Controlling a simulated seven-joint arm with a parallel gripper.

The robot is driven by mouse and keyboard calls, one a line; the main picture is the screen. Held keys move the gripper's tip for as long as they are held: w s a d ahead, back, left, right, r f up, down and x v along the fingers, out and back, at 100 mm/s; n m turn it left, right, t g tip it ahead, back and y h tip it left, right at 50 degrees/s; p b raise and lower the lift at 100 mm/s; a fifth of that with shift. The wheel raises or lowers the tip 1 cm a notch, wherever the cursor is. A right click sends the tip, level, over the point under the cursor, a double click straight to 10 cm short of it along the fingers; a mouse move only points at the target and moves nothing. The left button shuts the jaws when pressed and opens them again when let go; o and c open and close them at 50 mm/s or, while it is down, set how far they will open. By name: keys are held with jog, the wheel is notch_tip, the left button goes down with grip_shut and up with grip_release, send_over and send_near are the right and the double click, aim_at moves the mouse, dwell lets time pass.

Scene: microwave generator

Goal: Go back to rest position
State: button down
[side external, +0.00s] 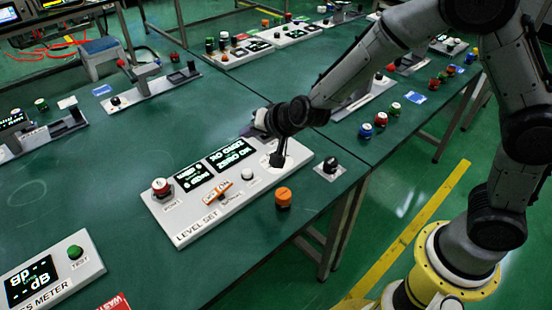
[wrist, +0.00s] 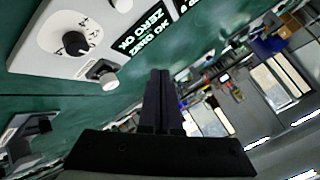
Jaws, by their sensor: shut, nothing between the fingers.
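My gripper (wrist: 160,72) shows in the wrist view with its two dark fingers together and nothing between them. In the side external view my arm reaches in from the upper right, and its dark wrist is above the far right end of the level set panel (side external: 192,226). The fingers are hard to make out there. The panel's black dial knob (wrist: 76,43) and pale knob (wrist: 103,74) show left of the fingers in the wrist view, apart from them in the picture. A lit green-text display (wrist: 140,36) is above the fingertips.
The panel also carries a red button (side external: 161,187) and an orange switch (side external: 217,191). An orange button (side external: 283,197) and a black knob (side external: 330,165) stand near the table's front edge. A meter panel (side external: 52,275) is at lower left.

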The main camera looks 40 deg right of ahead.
jog(key=s+d+r+t, duration=0.1)
jog(key=d+r, duration=0.2)
jog(key=r, duration=0.4)
jog(key=s+d+r+t, duration=0.1)
jog(key=s+d+r, duration=0.15)
jog(key=r, duration=0.55)
jog(key=s+d+r+n+y, duration=0.1)
jog(key=s+d+r+n, duration=0.2)
jog(key=s+r, duration=0.5)
jog(key=s+d+f+n+g, duration=0.1)
jog(key=s+f+g, duration=0.1)
jog(key=s, duration=0.5)
jog(key=s+d+f+n+g+h, duration=0.1)
jog(key=s+d+f+n+g, duration=0.1)
jog(key=s+f, duration=0.3)
jog(key=s+d+f+n+g, duration=0.2)
jog(key=s+f, duration=0.1)
jog(key=s, duration=0.7)
jog(key=shift+f+h, duration=0.3)
